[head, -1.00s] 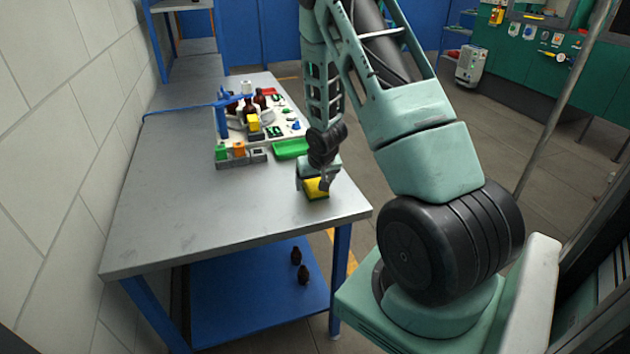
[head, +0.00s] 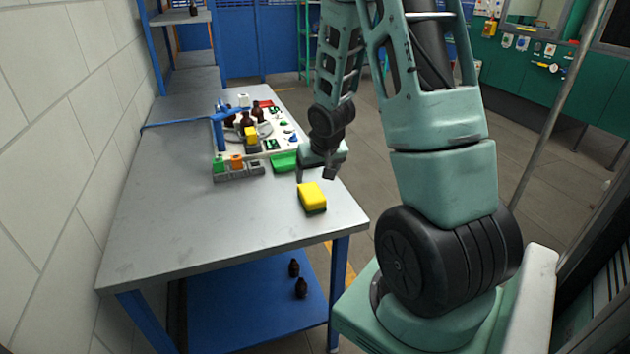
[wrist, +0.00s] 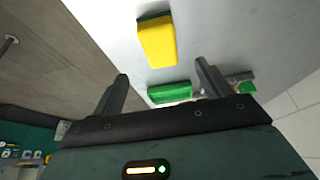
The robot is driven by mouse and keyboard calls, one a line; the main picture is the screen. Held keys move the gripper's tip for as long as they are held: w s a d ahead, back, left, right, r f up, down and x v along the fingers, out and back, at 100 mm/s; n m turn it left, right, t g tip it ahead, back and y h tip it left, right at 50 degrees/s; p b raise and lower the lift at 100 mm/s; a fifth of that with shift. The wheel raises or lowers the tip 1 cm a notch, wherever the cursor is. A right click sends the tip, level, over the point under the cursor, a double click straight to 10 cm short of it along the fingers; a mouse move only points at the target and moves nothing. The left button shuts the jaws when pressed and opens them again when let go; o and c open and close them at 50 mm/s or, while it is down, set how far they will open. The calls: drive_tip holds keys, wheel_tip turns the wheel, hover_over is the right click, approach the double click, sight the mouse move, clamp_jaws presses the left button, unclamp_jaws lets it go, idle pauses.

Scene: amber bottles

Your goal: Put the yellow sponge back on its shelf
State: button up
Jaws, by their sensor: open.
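The yellow sponge (head: 312,196) has a dark green layer and lies on the grey tabletop (head: 190,215) near its right edge. It also shows in the wrist view (wrist: 157,42), in front of my fingertips and uncovered. My gripper (head: 316,173) is open and empty, just beyond the sponge and apart from it. In the wrist view my gripper (wrist: 163,74) shows both fingers spread with nothing between them but the view of a green tray. Which shelf is the sponge's cannot be told. A blue lower shelf (head: 235,315) is under the table, and a raised shelf (head: 182,17) stands at the back.
The green tray (head: 284,161) lies beyond the sponge. A grey holder (head: 238,172) with coloured blocks and a white board with amber bottles (head: 246,121) stand farther back. Two dark bottles (head: 301,288) stand on the lower shelf. The table's front half is clear.

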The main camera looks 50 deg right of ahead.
drive_tip(key=a+r+n+g+y, duration=0.1)
drive_tip(key=a+r+n, duration=0.2)
drive_tip(key=a, duration=0.9)
drive_tip(key=a+r+n+y, duration=0.1)
drive_tip(key=a+r+n, duration=0.25)
drive_tip(key=a, duration=0.85)
drive_tip(key=s+a+r+n+g, duration=0.1)
drive_tip(key=s+a+r+n, duration=0.1)
drive_tip(key=s+a, duration=0.6)
drive_tip(key=s+a+r+n+g+y, duration=0.1)
drive_tip(key=s+a+r+n+g, duration=0.1)
drive_tip(key=s+a+n, duration=0.3)
drive_tip(key=s+a, duration=0.4)
drive_tip(key=s, duration=0.2)
drive_tip(key=shift+s+a+r, duration=0.15)
drive_tip(key=shift+a+r, duration=0.1)
drive_tip(key=shift+a, duration=0.05)
